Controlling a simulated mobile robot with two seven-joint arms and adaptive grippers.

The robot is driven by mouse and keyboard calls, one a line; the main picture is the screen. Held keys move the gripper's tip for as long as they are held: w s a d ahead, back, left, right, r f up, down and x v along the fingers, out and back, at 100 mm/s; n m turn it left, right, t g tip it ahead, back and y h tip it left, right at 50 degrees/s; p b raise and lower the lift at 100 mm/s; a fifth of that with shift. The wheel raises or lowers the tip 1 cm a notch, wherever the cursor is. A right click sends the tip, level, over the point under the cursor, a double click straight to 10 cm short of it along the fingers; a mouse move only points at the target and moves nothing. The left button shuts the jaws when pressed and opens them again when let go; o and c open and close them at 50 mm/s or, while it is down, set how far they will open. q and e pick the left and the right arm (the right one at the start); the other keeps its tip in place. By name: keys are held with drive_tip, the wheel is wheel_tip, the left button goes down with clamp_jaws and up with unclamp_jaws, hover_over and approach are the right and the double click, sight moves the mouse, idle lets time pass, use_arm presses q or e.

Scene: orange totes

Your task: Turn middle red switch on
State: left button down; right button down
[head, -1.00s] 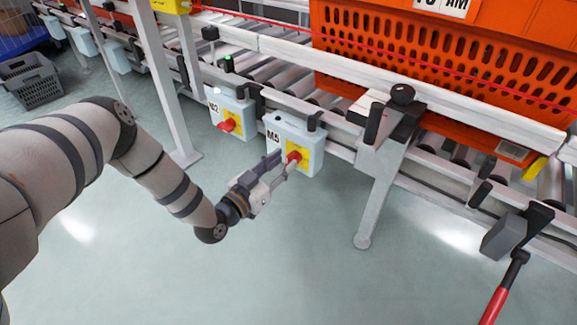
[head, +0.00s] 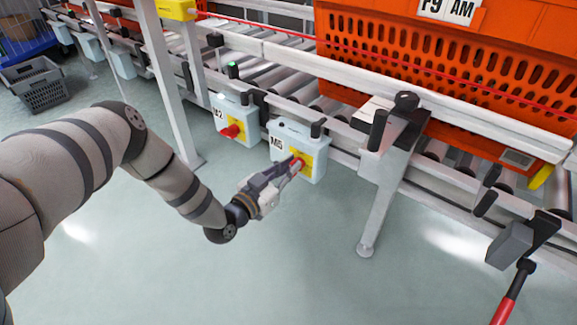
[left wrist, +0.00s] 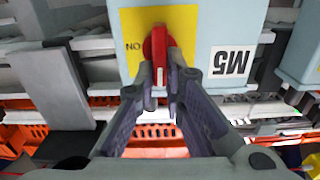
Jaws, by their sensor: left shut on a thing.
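The red switch (left wrist: 157,52) sits on a yellow plate on the light-blue M5 box (head: 287,135), which is mounted on the conveyor's side rail. My right gripper is not in view.
Another light-blue box with a red switch (head: 231,131) is to the left. A large orange tote (head: 420,60) stands on the conveyor. A white support leg (head: 380,210) is right of M5. A red-handled tool (head: 505,300) is at lower right. The floor below is clear.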

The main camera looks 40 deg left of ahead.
use_arm(q)
drive_tip(key=m+p, duration=0.1)
drive_tip(key=m, duration=0.1)
drive_tip(key=m+p, duration=0.1)
drive_tip(key=shift+d+r+m, duration=0.15)
drive_tip(key=shift+d+m, duration=0.2)
drive_tip(key=shift+m, duration=0.05)
drive_tip(key=m, duration=0.1)
drive_tip(key=m+p, duration=0.1)
drive_tip(key=m, duration=0.1)
drive_tip(key=m+p, duration=0.1)
drive_tip(key=shift+d+f, duration=0.3)
drive_tip(key=m, duration=0.4)
drive_tip(key=m+p, duration=0.1)
drive_tip(key=shift+d+f+m, duration=0.2)
drive_tip(key=shift+f+m, duration=0.35)
drive_tip(key=shift+m, duration=0.75)
drive_tip(key=shift+f+m, duration=0.15)
drive_tip(key=shift+m, duration=0.75)
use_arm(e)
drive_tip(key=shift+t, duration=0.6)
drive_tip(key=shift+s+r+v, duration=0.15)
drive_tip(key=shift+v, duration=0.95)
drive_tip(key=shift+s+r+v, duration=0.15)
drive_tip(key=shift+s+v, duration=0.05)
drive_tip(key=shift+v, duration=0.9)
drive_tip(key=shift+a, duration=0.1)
use_arm(q)
drive_tip(key=shift+a, duration=0.1)
